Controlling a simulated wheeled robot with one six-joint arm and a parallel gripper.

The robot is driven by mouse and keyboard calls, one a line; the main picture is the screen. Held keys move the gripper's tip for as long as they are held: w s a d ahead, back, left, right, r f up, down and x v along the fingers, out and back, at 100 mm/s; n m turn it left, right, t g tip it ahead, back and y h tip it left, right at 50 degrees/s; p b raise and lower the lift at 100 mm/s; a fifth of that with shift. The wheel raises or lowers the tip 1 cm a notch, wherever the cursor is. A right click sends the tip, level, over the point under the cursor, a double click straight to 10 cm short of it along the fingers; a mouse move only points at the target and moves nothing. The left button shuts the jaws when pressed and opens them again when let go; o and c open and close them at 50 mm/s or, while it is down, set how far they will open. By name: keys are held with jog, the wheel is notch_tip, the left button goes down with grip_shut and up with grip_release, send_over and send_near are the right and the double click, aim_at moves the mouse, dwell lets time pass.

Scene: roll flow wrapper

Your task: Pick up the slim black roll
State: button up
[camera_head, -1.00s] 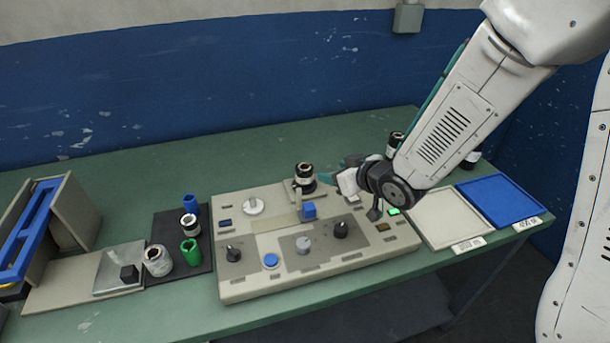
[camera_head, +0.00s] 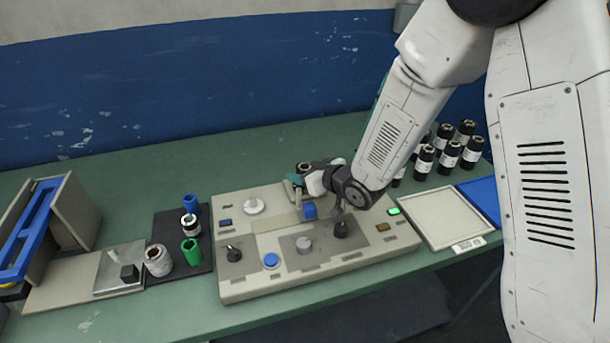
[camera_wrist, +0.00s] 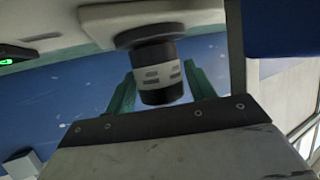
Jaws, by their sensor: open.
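A black roll with a white label band (camera_wrist: 160,72) stands on a round grey seat of the grey machine. In the head view this roll (camera_head: 303,167) is mostly hidden behind my gripper. My gripper (camera_head: 297,181) is at the machine's back, low beside the roll. In the wrist view, which looks upside down, the teal fingers of my gripper (camera_wrist: 163,90) are open, one on each side of the roll. A gap shows between the roll and the fingers, so it is not clamped.
The machine (camera_head: 240,284) has knobs, buttons and a blue block (camera_head: 309,211) close to my gripper. Several black labelled rolls (camera_head: 449,155) stand at the back right. A pale tray (camera_head: 440,217) and blue tray (camera_head: 484,196) lie right. Coloured cores stand on a dark mat (camera_head: 180,262).

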jog(key=c, duration=0.8)
jog(key=shift+o, duration=0.2)
jog(key=shift+r, duration=0.1)
